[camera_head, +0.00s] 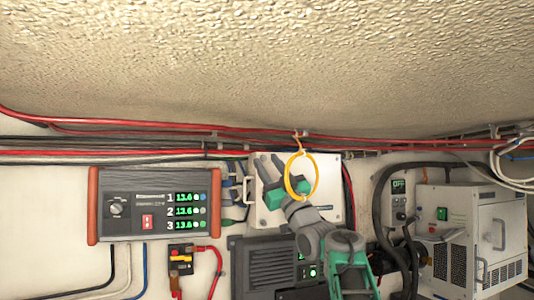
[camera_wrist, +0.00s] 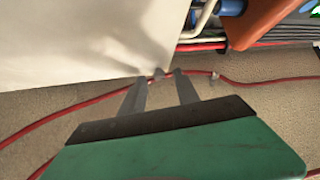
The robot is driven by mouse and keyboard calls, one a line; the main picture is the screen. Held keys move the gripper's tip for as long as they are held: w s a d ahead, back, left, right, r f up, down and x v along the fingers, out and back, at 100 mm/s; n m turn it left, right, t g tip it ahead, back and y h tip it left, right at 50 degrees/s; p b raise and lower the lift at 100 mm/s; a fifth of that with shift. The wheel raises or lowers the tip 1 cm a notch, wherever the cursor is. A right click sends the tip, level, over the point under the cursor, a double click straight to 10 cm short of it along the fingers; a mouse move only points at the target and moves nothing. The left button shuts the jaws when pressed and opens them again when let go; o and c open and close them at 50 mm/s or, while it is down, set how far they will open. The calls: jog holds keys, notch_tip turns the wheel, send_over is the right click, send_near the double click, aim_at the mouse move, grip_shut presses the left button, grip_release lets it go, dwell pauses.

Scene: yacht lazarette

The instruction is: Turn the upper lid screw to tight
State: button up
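A white box with a flat lid (camera_head: 331,186) is fixed to the wall in the middle of the head view. My gripper (camera_head: 268,163) is in front of its upper left part and covers much of the lid. In the wrist view a pale flat surface (camera_wrist: 80,55), perhaps the lid, fills the upper left. My gripper's two grey fingers (camera_wrist: 161,82) are apart, with nothing seen held between them. The upper lid screw cannot be made out in the head view.
A yellow ring (camera_head: 288,178) hangs from the cable run over the lid, close to my gripper. Red cables (camera_head: 100,121) run above the box. A display unit (camera_head: 150,180) is at left, a dark unit (camera_head: 262,264) below, and a white device (camera_head: 470,225) at right.

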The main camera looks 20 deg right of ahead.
jog(key=shift+w+r, duration=0.2)
jog(key=shift+r, duration=0.1)
jog(key=shift+c, duration=0.4)
grip_shut()
